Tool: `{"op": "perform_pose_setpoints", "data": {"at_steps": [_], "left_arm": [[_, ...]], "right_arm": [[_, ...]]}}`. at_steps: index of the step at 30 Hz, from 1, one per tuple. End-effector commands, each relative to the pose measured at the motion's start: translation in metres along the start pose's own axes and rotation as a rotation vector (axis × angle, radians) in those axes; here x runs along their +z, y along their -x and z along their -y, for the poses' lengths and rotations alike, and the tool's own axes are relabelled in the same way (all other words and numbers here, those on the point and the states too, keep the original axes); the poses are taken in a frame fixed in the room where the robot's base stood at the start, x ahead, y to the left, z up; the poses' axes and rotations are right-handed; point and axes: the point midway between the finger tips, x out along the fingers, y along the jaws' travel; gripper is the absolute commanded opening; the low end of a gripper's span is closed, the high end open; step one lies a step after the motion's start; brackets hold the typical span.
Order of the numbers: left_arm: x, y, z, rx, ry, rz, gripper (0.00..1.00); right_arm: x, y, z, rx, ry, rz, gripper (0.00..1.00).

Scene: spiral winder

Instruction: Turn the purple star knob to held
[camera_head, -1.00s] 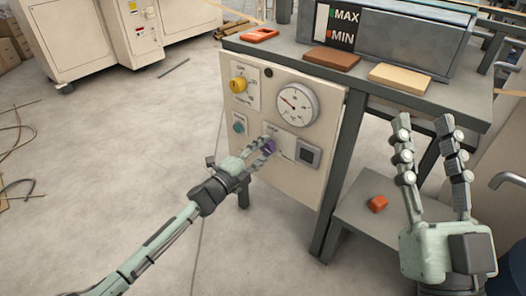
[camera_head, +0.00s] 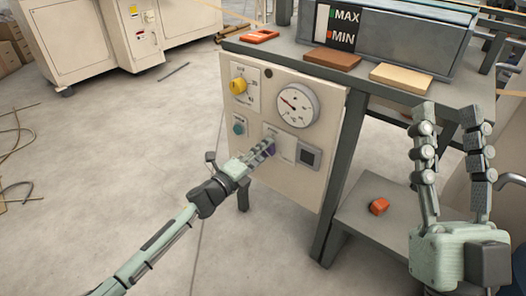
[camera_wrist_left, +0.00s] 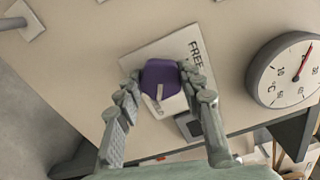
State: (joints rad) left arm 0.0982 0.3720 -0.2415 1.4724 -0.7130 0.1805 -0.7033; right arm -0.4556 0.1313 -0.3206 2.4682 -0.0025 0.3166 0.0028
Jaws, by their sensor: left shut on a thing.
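The purple star knob (camera_wrist_left: 160,74) sits on a pale plate on the panel front, with a light pointer strip across its lower part. My left gripper (camera_wrist_left: 158,80) is shut on the knob, one finger on each side. In the head view, the fingers of my left gripper (camera_head: 267,149) mostly cover the knob (camera_head: 271,150). My right gripper (camera_head: 449,112) is open and empty, fingers upward, at the right, well away from the knob.
The panel (camera_head: 290,182) also carries a yellow knob (camera_head: 238,87), a round gauge (camera_head: 297,105), a teal button (camera_head: 239,127) and a dark square (camera_head: 308,156). An orange block (camera_head: 379,206) lies on the lower shelf. The floor at the left is mostly clear.

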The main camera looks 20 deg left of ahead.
Motion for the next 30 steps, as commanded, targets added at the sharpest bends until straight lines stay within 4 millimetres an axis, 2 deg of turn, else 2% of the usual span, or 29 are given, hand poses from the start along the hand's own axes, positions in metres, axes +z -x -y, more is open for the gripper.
{"op": "perform_pose_setpoints", "data": {"at_steps": [4,5,10,21,26,30], "left_arm": [[0.000,0.001,-0.001,0.001,-0.004,-0.001,0.09],[0.000,0.001,-0.001,0.001,-0.004,-0.001,0.39],[0.000,0.000,-0.001,0.001,-0.003,-0.001,0.59],[0.000,0.006,-0.002,0.002,0.000,0.000,0.59],[-0.001,0.030,-0.002,0.004,0.000,-0.001,0.59],[-0.001,0.062,-0.002,0.005,0.000,-0.001,0.59]], "right_arm": [[0.000,0.000,0.000,0.000,0.000,0.000,0.40],[0.000,0.000,0.000,0.000,0.000,0.000,0.40],[0.000,0.000,0.000,0.000,0.000,0.000,0.40],[0.001,-0.001,0.001,0.000,-0.002,0.000,0.40],[0.001,0.000,0.000,0.000,-0.002,0.000,0.40],[0.000,0.000,0.000,0.000,-0.001,0.000,0.40]]}}
